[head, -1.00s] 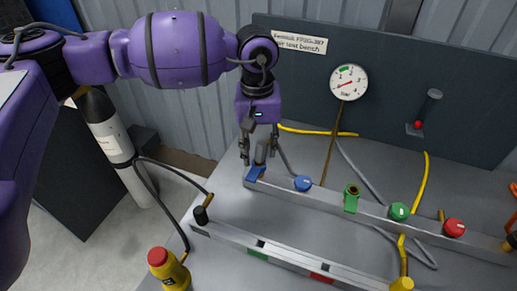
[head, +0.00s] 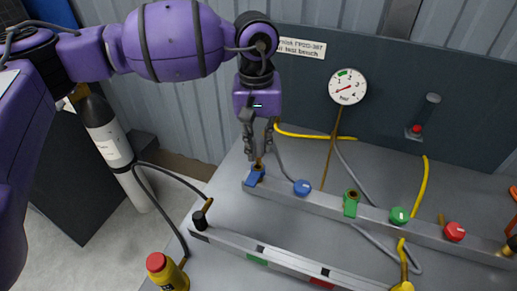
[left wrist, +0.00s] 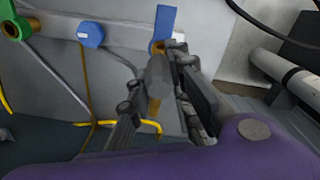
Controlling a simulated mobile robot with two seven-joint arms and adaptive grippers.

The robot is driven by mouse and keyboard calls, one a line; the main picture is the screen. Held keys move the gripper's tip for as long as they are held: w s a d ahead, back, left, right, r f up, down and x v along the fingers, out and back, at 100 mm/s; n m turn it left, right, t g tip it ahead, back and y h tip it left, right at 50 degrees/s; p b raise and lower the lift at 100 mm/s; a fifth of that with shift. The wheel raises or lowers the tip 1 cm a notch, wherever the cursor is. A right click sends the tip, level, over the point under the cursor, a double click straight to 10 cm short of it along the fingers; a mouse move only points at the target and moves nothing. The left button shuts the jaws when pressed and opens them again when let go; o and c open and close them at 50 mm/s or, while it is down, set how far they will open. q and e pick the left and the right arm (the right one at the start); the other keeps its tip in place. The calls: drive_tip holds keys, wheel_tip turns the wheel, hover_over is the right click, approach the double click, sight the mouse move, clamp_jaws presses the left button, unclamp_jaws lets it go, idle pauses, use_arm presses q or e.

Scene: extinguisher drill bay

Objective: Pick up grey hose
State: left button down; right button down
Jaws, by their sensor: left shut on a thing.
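The grey hose's end, a thick grey cylinder with a brass part, shows between my left fingers in the left wrist view (left wrist: 158,75). My left gripper (head: 259,143) is shut on it, pointing down, just above the blue fitting (head: 254,178) at the left end of the back rail. In the head view the fingers mostly hide the hose end. Brass shows between the fingers and the blue fitting; I cannot tell whether the hose end still touches the fitting. The blue fitting also shows in the left wrist view (left wrist: 165,22). My right gripper is not in view.
Along the back rail (head: 325,201) are a blue knob (head: 302,187), a green fitting (head: 351,203), a green knob (head: 399,215) and a red knob (head: 454,232). A gauge (head: 347,86) is on the dark panel. A black hose runs near a grey cylinder (head: 108,143) at left.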

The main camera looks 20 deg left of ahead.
use_arm(q)
drive_tip(key=s+d+r, duration=0.3)
drive_tip(key=s+r, duration=0.7)
drive_tip(key=s, duration=0.4)
drive_tip(key=shift+b, duration=0.4)
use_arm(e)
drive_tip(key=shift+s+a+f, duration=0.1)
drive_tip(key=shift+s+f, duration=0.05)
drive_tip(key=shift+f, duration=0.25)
